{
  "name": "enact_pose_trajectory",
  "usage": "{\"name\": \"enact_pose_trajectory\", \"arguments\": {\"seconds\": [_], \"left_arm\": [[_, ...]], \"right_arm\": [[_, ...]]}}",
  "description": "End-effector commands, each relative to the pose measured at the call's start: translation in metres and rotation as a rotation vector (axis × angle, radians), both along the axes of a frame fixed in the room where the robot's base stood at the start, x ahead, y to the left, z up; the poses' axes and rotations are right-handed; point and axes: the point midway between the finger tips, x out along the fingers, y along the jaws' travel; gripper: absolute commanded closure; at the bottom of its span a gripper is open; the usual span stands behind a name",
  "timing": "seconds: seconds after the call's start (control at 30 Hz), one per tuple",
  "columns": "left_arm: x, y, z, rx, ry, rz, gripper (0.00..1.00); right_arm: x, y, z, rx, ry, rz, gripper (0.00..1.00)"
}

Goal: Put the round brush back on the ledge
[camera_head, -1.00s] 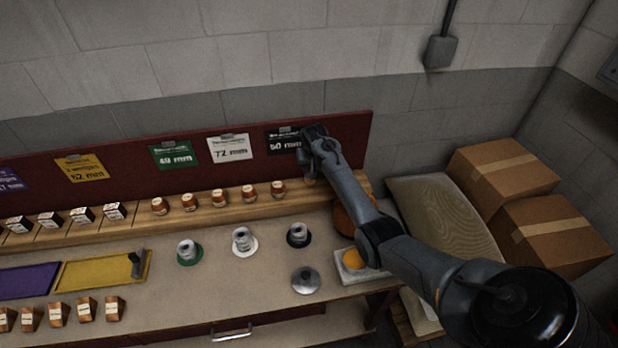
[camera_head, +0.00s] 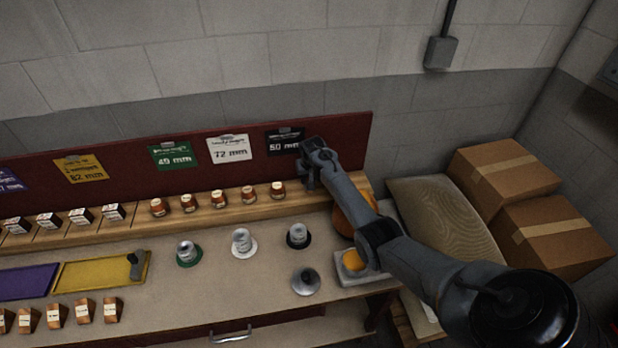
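My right gripper (camera_head: 308,184) points down at the right part of the wooden ledge (camera_head: 232,211), right of a row of small amber jars (camera_head: 248,194). Its fingers are small and dark, and I cannot tell whether they are open or shut. I cannot make out a round brush for certain; no brush shows clearly in or under the gripper. A rounded orange-brown object (camera_head: 346,222) is partly hidden behind my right arm. My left gripper is not in view.
A grey round knobbed piece (camera_head: 305,282) and a pale tray with an orange pad (camera_head: 353,261) are at the table's front right. Several spool-like pieces on round bases (camera_head: 242,243) stand mid-table. A dark red backboard (camera_head: 345,140) with size cards rises behind the ledge.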

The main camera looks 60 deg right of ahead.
Motion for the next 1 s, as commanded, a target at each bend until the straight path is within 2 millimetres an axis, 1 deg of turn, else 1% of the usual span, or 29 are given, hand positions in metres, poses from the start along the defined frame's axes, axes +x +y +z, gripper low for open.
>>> {"name": "enact_pose_trajectory", "arguments": {"seconds": [0.03,0.1,0.13,0.4,0.57,0.77,1.0], "left_arm": [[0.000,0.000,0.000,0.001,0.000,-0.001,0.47],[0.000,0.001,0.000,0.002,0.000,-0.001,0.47],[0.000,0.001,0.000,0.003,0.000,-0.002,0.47],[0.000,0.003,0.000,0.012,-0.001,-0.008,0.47],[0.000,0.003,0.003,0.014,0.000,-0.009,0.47],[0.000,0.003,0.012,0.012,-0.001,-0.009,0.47],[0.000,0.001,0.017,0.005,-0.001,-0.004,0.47]], "right_arm": [[0.000,0.000,0.000,0.000,0.000,0.000,0.58],[0.000,0.000,0.000,0.000,0.000,0.000,0.47],[0.000,0.000,0.000,0.000,0.000,0.000,0.46],[0.000,0.000,0.001,0.000,0.000,0.000,0.46],[-0.001,0.002,0.009,0.000,0.000,0.000,0.46],[-0.007,0.008,0.037,-0.002,-0.001,0.001,0.46],[-0.016,0.018,0.079,-0.001,-0.002,0.000,0.46]]}}
